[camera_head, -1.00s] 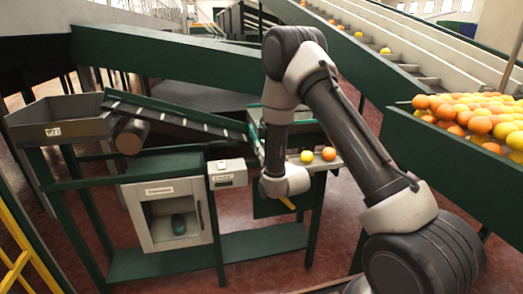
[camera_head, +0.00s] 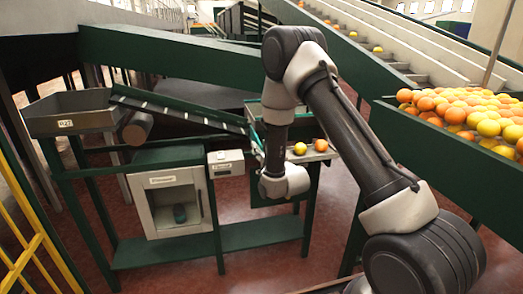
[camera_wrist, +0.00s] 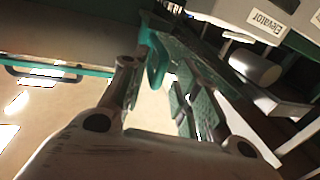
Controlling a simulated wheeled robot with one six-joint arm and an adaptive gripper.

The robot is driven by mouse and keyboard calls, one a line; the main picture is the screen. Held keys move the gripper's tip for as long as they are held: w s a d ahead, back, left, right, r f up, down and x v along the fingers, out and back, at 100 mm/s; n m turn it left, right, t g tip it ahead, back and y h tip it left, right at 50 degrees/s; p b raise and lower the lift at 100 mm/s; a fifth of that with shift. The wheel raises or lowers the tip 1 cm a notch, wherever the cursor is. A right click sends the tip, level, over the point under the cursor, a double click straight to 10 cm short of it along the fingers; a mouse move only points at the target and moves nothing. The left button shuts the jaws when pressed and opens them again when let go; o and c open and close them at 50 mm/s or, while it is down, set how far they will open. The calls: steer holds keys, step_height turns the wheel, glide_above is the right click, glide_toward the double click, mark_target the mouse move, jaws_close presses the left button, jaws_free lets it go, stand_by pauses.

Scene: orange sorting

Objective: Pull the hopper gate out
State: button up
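A teal looped piece, possibly the hopper gate's handle (camera_wrist: 155,62), shows in the wrist view just beyond my left finger, in front of the gap between the fingers. I cannot tell if it touches that finger. My gripper (camera_wrist: 160,92) has its fingers apart, with pale background between them. In the head view my wrist (camera_head: 285,182) hangs beside the small tray end of the green stand and hides the fingers. A yellow fruit (camera_head: 300,148) and an orange (camera_head: 321,145) rest on the tray just right of my arm.
A sloping conveyor (camera_head: 180,108) runs from a grey bin (camera_head: 75,118) at the left to the tray. Below it stand a white cabinet (camera_head: 170,205) and a small labelled box (camera_head: 225,160). A large bin of oranges (camera_head: 440,150) is at the right. Red floor lies below.

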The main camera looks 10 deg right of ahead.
steer(key=v, duration=1.2)
